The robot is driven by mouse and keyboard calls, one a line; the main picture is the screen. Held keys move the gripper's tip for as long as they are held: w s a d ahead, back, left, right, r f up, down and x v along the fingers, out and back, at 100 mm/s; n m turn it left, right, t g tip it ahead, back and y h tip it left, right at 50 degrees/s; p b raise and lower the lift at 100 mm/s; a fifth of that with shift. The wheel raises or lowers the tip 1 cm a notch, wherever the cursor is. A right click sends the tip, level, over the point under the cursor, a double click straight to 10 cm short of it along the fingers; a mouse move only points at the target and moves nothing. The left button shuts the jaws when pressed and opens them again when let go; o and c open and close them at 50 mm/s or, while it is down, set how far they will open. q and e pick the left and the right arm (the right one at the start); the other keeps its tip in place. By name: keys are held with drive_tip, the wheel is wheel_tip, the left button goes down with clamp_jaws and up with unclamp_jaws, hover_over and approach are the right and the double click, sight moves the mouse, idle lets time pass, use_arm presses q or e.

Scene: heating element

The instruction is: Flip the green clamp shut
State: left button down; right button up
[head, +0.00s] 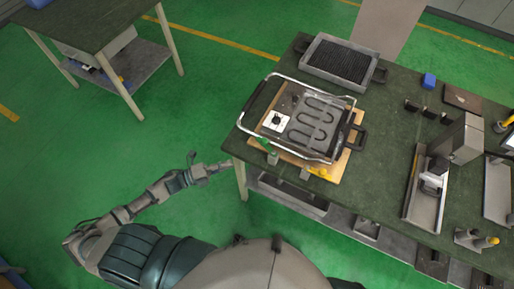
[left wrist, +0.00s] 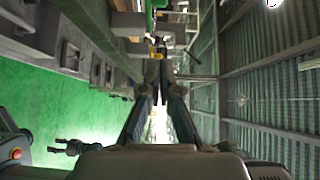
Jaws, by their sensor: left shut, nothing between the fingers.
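The heating element (head: 313,122) lies in a wire-framed fixture on a tan board (head: 334,173) on the dark-topped workbench. The green clamp (head: 264,144) is at the near left edge of this board; its handle looks raised, though it is small in view. A green part, likely the clamp, shows at the top of the left wrist view (left wrist: 149,14). My left gripper (head: 229,163) is shut and empty, off the near left corner of the bench, apart from the clamp and lower left of it. Its fingertips meet in the left wrist view (left wrist: 158,44).
A yellow clamp (head: 319,171) is on the same board, right of the green one. Metal fixtures (head: 425,190) fill the right side. Green floor (head: 200,100) is free left of the bench.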

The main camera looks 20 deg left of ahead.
sight(263, 144)
use_arm(q)
drive_tip(key=x, duration=0.4)
drive_tip(key=w+a+p+x, duration=0.1)
drive_tip(key=x, duration=0.2)
drive_tip(key=w+x, duration=0.1)
drive_tip(key=x, duration=0.3)
drive_tip(key=shift+w+p, duration=0.2)
drive_tip(key=shift+p, duration=0.1)
drive_tip(key=shift+w, duration=0.3)
drive_tip(key=shift+w+f, duration=0.1)
drive_tip(key=shift+w, duration=0.1)
drive_tip(key=shift+d, duration=0.35)
drive_tip(key=shift+w+a+g+b, duration=0.1)
drive_tip(key=shift+w+g+b, duration=0.05)
drive_tip(key=shift+g+b, duration=0.25)
drive_tip(key=shift+a+m+h, duration=0.1)
drive_tip(key=shift+m+h, duration=0.2)
use_arm(e)
drive_tip(key=shift+a+r, duration=0.5)
drive_tip(key=shift+a, duration=0.15)
use_arm(q)
drive_tip(key=shift+w+a, duration=0.1)
use_arm(e)
drive_tip(key=shift+s, duration=0.1)
